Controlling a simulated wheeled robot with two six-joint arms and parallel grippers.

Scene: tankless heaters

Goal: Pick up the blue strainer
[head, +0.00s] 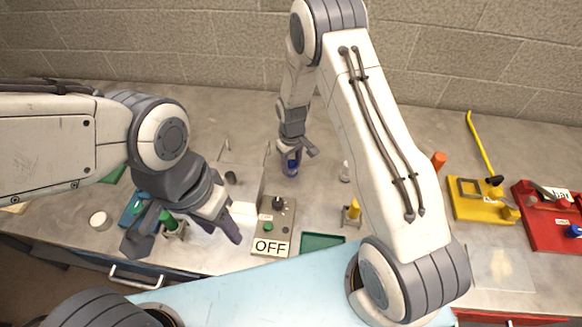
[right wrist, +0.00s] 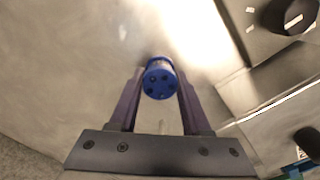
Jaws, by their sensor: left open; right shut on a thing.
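The blue strainer (head: 291,168) is a small blue cylinder on the grey bench, near the middle of the head view. In the right wrist view its round end with dark holes (right wrist: 160,79) shows between the fingertips. My right gripper (head: 291,155) reaches down over it from above and is shut on it. In the right wrist view the two purple-grey fingers (right wrist: 160,98) lie on either side of it. I cannot tell whether it is off the bench. My left gripper (head: 185,243) is open and empty over the front left of the bench.
A grey box marked OFF with a black knob (head: 271,228) stands right of my left gripper. Small stands with a green top (head: 168,220) and a yellow top (head: 353,210) are near the front. A yellow tray (head: 470,209) and a red tray (head: 545,238) lie at the right.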

